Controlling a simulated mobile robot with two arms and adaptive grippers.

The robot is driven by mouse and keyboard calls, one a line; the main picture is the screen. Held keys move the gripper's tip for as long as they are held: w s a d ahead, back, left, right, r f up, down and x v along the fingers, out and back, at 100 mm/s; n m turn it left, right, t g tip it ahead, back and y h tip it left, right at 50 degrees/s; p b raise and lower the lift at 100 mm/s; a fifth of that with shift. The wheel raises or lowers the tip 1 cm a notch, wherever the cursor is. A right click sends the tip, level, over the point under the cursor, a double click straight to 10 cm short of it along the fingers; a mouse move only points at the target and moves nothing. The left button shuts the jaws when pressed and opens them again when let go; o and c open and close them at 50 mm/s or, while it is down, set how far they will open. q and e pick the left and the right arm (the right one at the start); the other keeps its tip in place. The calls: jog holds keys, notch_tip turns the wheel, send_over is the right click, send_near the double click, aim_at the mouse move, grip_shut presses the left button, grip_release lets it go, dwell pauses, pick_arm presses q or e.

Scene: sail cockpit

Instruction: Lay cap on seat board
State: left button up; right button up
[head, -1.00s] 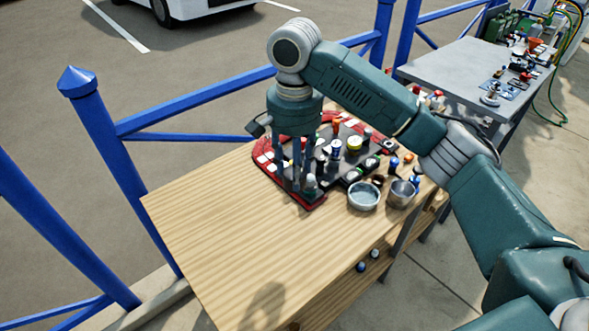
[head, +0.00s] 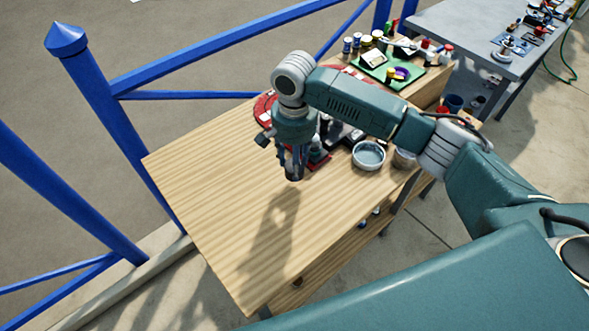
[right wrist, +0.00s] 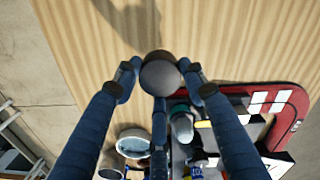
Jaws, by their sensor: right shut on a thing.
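My right gripper (head: 294,163) reaches in from the right and points down above the bare wooden seat board (head: 215,195). In the right wrist view its fingers (right wrist: 160,80) are closed around a small, dark, round cap (right wrist: 161,70). In the head view the cap (head: 294,177) is a dark bit at the fingertips. It looks held above the wood, with the gripper's shadow on the board in front. The gap is hard to judge. My left gripper is not in view.
A red-edged tray (right wrist: 262,88) with dark inserts and small items lies just behind the gripper. A round metal bowl (head: 369,155) stands to its right. A green tray (head: 385,68) with jars is farther back. The board's left and front are clear.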

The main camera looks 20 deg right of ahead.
notch_tip(320, 180, down, 4)
jog(key=shift+f+p, duration=0.1)
jog(key=shift+p, duration=0.25)
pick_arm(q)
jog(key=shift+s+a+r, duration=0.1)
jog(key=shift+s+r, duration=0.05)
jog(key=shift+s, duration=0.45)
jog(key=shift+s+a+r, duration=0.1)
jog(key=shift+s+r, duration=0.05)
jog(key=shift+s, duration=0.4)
pick_arm(e)
jog(key=shift+s+f, duration=0.1)
